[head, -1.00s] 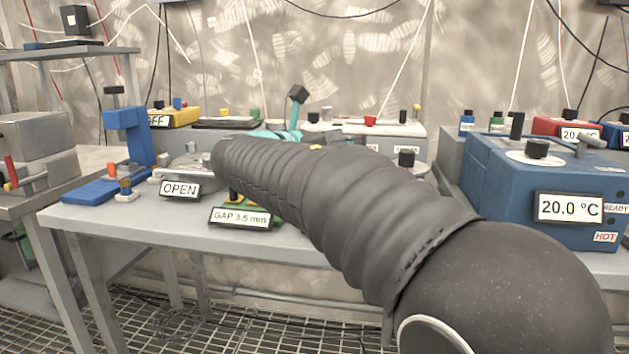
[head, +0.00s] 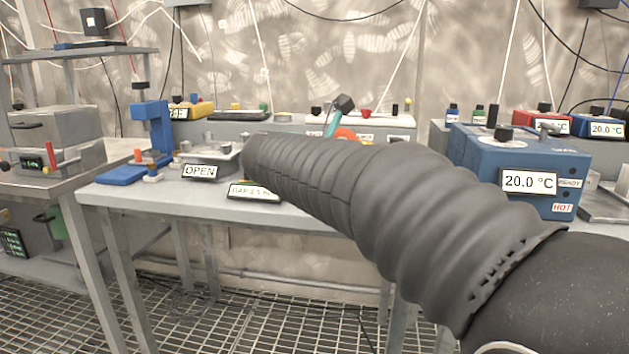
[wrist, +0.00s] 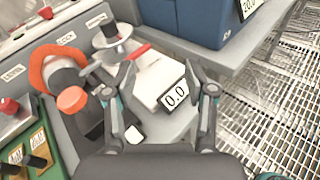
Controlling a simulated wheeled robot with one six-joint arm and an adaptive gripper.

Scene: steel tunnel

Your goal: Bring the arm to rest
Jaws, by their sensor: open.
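My arm in its black ribbed sleeve stretches from the lower right across the head view, out over the grey bench (head: 130,196). My gripper (wrist: 160,78) is open in the wrist view, its two fingers apart with nothing between them. Beneath it is a white device with a 0.0 display (wrist: 174,96); whether a finger touches it I cannot tell. An orange ring (wrist: 44,66) and an orange-capped item (wrist: 71,99) are beside the left finger. In the head view the sleeve hides most of the gripper.
A blue 20.0 °C heater marked HOT (head: 520,165) stands right of the arm. An OPEN sign (head: 199,171), a gap sign (head: 254,191) and a blue stand (head: 153,128) are at the left. The grated floor (head: 250,318) before the bench is clear.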

